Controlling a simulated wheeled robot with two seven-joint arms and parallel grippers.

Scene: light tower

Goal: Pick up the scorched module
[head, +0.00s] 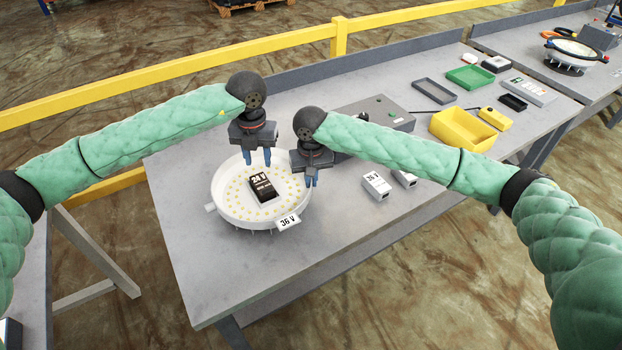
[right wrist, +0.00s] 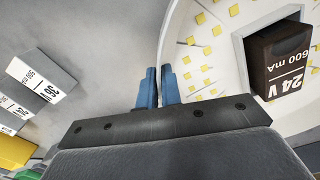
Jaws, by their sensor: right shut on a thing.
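The scorched module (head: 264,188) is a dark block marked 24 V, lying in the middle of the round white lamp housing (head: 219,207) among yellow LEDs. In the right wrist view the module (right wrist: 280,58) also reads 600 mA. My left gripper (head: 258,158) is open and empty, above the far part of the housing, apart from the module. My right gripper (head: 311,182) is shut on the housing's right rim; the right wrist view shows its blue fingers (right wrist: 158,88) on either side of the rim.
A grey box (head: 385,112), yellow bin (head: 462,131) and green tray (head: 470,78) stand farther back. The table's front left is clear.

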